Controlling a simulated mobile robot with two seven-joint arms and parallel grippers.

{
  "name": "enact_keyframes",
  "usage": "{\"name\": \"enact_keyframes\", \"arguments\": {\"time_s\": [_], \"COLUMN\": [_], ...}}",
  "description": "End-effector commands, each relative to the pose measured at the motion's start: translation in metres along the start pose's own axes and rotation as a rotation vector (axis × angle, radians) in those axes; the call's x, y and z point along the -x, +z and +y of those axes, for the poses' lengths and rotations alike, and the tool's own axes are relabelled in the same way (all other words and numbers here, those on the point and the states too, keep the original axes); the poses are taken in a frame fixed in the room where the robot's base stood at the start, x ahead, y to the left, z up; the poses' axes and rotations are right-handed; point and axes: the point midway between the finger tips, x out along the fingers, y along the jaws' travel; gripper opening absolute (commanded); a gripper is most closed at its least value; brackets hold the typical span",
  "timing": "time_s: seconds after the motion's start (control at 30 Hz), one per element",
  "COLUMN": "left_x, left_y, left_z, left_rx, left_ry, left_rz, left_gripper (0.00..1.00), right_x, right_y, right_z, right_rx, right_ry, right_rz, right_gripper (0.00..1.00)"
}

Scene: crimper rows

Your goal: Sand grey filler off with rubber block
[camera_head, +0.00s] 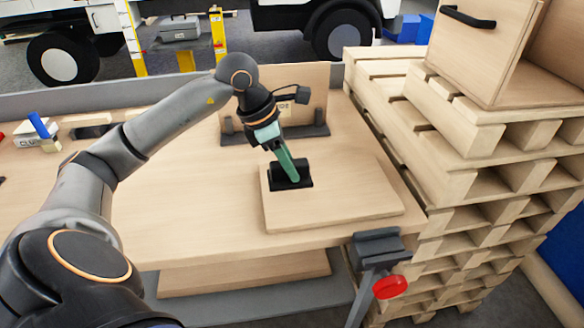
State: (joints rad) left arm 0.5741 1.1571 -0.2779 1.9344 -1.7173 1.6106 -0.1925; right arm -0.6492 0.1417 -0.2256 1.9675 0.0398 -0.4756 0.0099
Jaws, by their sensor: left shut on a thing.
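My left gripper (287,165) reaches down from the left over the workbench and is shut on a dark block (291,177), which I take to be the rubber block. A green part lies between the wrist and the block; I cannot tell whether it is finger or handle. The block is at the upper left part of a flat wooden panel (345,203) and appears to touch it. No grey filler can be made out on the panel; any under the block is hidden. My right gripper is not in view.
The panel lies on the wooden workbench (190,215). A clamp with a red knob (390,287) is at the front right edge. An upright board (312,85) stands in dark holders behind the arm. Stacked pallets (440,150) rise close on the right. The bench left of the panel is mostly clear.

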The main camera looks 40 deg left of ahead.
Motion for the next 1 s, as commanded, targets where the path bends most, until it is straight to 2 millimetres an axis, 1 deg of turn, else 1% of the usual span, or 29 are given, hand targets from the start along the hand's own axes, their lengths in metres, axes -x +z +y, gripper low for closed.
{"name": "enact_keyframes", "arguments": {"time_s": [0.03, 0.2, 0.33, 0.6, 1.0], "left_x": [0.009, 0.024, 0.032, 0.033, 0.032], "left_y": [0.002, 0.005, 0.006, 0.006, 0.007], "left_z": [0.001, 0.003, 0.004, 0.005, 0.004], "left_rx": [0.001, 0.002, 0.003, 0.003, 0.004], "left_ry": [0.002, 0.003, 0.002, 0.001, 0.002], "left_rz": [-0.001, -0.001, -0.001, -0.002, -0.003], "left_gripper": [0.00, 0.00, 0.00, 0.00, 0.00], "right_x": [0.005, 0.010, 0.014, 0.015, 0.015], "right_y": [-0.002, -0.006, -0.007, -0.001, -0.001], "right_z": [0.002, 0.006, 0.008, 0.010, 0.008], "right_rx": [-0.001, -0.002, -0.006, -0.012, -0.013], "right_ry": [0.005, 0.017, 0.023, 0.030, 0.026], "right_rz": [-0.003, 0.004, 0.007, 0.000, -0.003], "right_gripper": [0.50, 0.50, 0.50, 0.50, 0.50]}}
